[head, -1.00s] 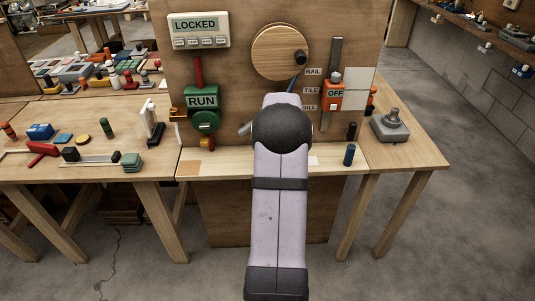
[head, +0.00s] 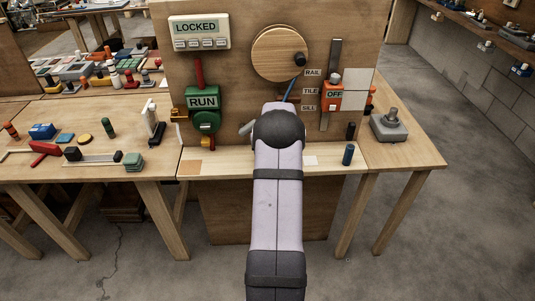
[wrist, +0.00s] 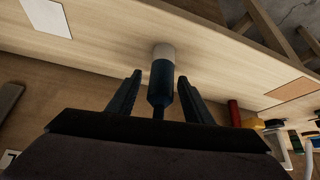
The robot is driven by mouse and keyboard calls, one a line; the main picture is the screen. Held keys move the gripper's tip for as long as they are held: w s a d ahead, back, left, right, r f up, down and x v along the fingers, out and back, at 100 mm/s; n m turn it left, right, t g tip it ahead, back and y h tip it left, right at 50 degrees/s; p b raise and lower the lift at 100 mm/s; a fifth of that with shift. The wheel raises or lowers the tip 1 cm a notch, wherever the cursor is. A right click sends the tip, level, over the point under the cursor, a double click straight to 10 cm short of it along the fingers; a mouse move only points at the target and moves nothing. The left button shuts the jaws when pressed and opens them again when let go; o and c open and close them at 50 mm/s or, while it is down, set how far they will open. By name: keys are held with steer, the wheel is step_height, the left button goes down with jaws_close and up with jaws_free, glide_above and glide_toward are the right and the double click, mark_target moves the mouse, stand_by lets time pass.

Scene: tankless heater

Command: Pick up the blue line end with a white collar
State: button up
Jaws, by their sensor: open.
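The blue line end (wrist: 160,85) with its white collar (wrist: 163,52) shows in the wrist view. It lies between the two dark fingers of my gripper (wrist: 159,90), which are open, with a gap visible on each side. The collar points away from my palm, towards the pale bench strip. In the head view, part of a thin blue line (head: 290,87) shows below the wooden disc. My arm hides the line end and my gripper there.
A wooden disc (head: 280,53), a green RUN valve (head: 203,107) and an orange OFF switch (head: 333,96) are on the upright panel. A dark blue cylinder (head: 348,155) stands on the bench to the right of my arm. Small tools and blocks lie on the left bench.

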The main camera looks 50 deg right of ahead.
jaws_close()
steer(key=shift+s+r+b, duration=0.1)
steer(key=shift+r+b, duration=0.15)
steer(key=shift+b, duration=0.1)
steer(key=shift+a+r, duration=0.1)
steer(key=shift+r, duration=0.2)
step_height(320, 180, up, 6)
steer(key=b, duration=0.1)
steer(key=s+a+b, duration=0.6)
steer(key=s+a, duration=0.8)
steer(key=shift+b, duration=0.4)
